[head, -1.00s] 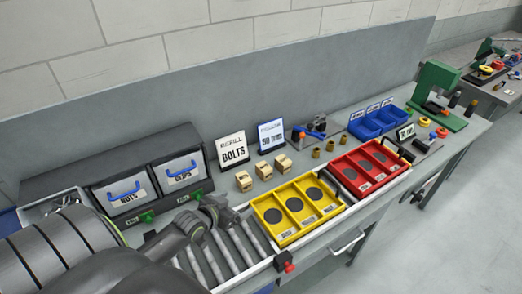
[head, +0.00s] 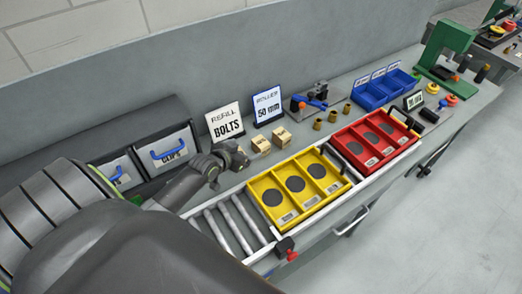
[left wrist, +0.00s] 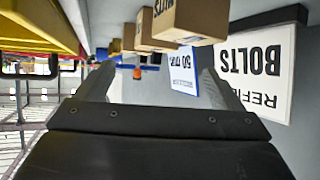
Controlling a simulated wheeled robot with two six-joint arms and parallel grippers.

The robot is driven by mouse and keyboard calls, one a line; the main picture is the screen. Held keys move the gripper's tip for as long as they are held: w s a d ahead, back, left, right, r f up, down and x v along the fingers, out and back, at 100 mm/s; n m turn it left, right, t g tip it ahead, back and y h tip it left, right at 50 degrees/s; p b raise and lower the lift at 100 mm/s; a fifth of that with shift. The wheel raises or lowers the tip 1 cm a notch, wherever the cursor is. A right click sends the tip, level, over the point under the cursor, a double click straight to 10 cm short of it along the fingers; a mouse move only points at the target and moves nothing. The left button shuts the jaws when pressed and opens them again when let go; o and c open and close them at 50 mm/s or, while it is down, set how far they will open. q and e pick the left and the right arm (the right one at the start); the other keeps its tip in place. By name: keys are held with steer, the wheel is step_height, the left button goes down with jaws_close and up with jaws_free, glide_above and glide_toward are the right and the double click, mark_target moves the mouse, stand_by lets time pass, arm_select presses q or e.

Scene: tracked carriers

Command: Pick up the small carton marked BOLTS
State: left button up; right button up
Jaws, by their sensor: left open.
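Small tan cartons stand in a row on the bench in the head view: one (head: 260,145) just right of my gripper and another (head: 281,137) beyond it. A third, seen there earlier, is now hidden behind my gripper. My left gripper (head: 236,158) is open and empty, beside the row and in front of the REFILL BOLTS sign (head: 226,122). In the left wrist view the nearest carton (left wrist: 195,20) is at the top, beyond the fingers and apart from them, with upside-down lettering partly cut off. I cannot read which carton says BOLTS. My right gripper is not in view.
A yellow tray (head: 257,187) and a red tray (head: 341,140) lie along the roller track (head: 222,232) in front of the cartons. Brass pieces (head: 332,116) are to the right, grey bins (head: 168,155) to the left.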

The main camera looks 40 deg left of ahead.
mark_target(260, 143)
arm_select(q)
steer(key=b+x, duration=0.1)
steer(key=x, duration=0.1)
steer(key=shift+w+f, duration=0.25)
steer(key=shift+f, duration=0.05)
steer(key=shift+w+f+b, duration=0.15)
steer(key=shift+w+b, duration=0.5)
steer(key=shift+b, duration=0.05)
steer(key=b+x, duration=0.2)
steer(key=x, duration=0.1)
steer(key=b+x, duration=0.1)
steer(key=shift+w+d+b, duration=0.2)
steer(key=shift+d+b, duration=0.1)
steer(key=shift+d, duration=0.05)
steer(key=shift+w+f+b, duration=0.15)
steer(key=shift+w+b, duration=0.2)
steer(key=shift+w, duration=0.1)
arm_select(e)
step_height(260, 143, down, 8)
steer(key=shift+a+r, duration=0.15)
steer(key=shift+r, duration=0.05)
arm_select(q)
steer(key=c, duration=1.2)
